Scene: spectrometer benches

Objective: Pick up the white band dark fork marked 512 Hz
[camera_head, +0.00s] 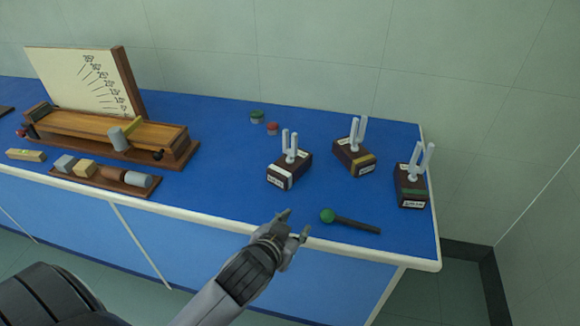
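A dark box with a white band (282,179) stands on the blue bench, with a pale two-pronged fork (290,149) upright on it. Its label is too small to read. My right gripper is not in view.
A green-headed mallet (355,225) lies just right of my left gripper. Green (257,116) and red (272,128) small round items sit behind. A wooden apparatus (110,135), an upright scale board (75,80) and a tray of blocks (112,187) fill the left. The bench centre is clear.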

